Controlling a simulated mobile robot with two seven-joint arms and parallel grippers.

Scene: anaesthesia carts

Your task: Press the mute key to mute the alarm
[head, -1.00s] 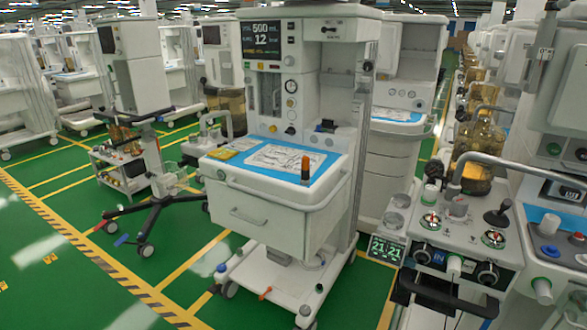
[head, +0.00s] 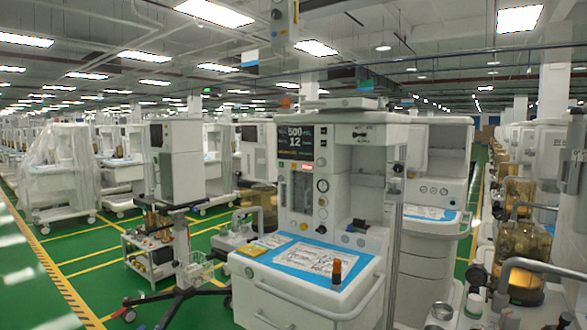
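The anaesthesia cart (head: 345,185) stands upright in the middle of the head view. Its dark display (head: 295,141) near the top reads 500 and 12, with smaller coloured text too small to read. A small red-lit element (head: 307,167) glows just below and right of the display. Knobs and a round gauge (head: 322,185) sit on the panel below. I cannot make out which part is the mute key. Neither of my grippers is in view.
The cart's worktop has a blue mat (head: 285,252) with printed sheets and an orange-capped item (head: 337,266). A rail (head: 330,312) runs around its front. A wheeled stand (head: 180,250) is at left. Green floor (head: 60,300) is open at lower left. Other carts stand behind and right.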

